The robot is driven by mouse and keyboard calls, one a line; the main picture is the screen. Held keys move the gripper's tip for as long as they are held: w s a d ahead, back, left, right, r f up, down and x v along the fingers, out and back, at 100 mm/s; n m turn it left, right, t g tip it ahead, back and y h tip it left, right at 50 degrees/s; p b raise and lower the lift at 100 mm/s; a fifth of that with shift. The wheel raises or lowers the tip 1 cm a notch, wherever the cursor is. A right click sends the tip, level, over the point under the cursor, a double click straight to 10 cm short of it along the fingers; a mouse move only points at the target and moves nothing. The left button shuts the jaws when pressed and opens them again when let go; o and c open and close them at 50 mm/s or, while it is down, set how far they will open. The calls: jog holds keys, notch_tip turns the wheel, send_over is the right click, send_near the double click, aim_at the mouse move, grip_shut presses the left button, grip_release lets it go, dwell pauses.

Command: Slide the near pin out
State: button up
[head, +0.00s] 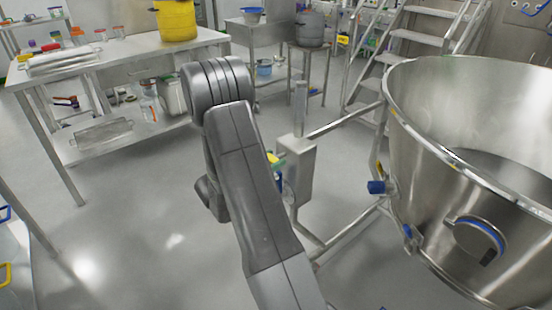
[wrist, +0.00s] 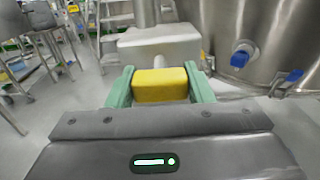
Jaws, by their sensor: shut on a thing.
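The near pin's yellow grip (wrist: 160,86) is between the two green fingers of my gripper (wrist: 160,88) in the wrist view, and the fingers are shut on it. Just beyond it is a grey metal block (wrist: 160,44), with a short pale shaft in front of it. I cannot tell how far the pin sits in the block. In the head view the block (head: 300,172) is on the post beside the big steel bowl. A bit of the yellow grip (head: 273,159) shows past my arm, which hides most of my gripper.
The large steel bowl (head: 430,190) with blue-capped fittings stands close on the right, joined to the post by metal tubes. A steel bench (head: 120,62) with a yellow bucket (head: 177,20) is at the back left. Steps (head: 425,42) stand behind.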

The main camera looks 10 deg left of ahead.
jog(key=shift+s+a, duration=0.2)
jog(key=o, duration=1.4)
jog(key=shift+s, duration=0.1)
jog(key=shift+a, duration=0.1)
jog(key=v, duration=1.3)
jog(key=shift+s+a+p, duration=0.2)
jog(key=shift+s+p, duration=0.1)
jog(key=shift+p, duration=0.1)
jog(key=x, duration=1.4)
jog(key=shift+w+d+b, duration=0.2)
jog(key=shift+w+b, duration=0.1)
jog(key=shift+b, duration=0.05)
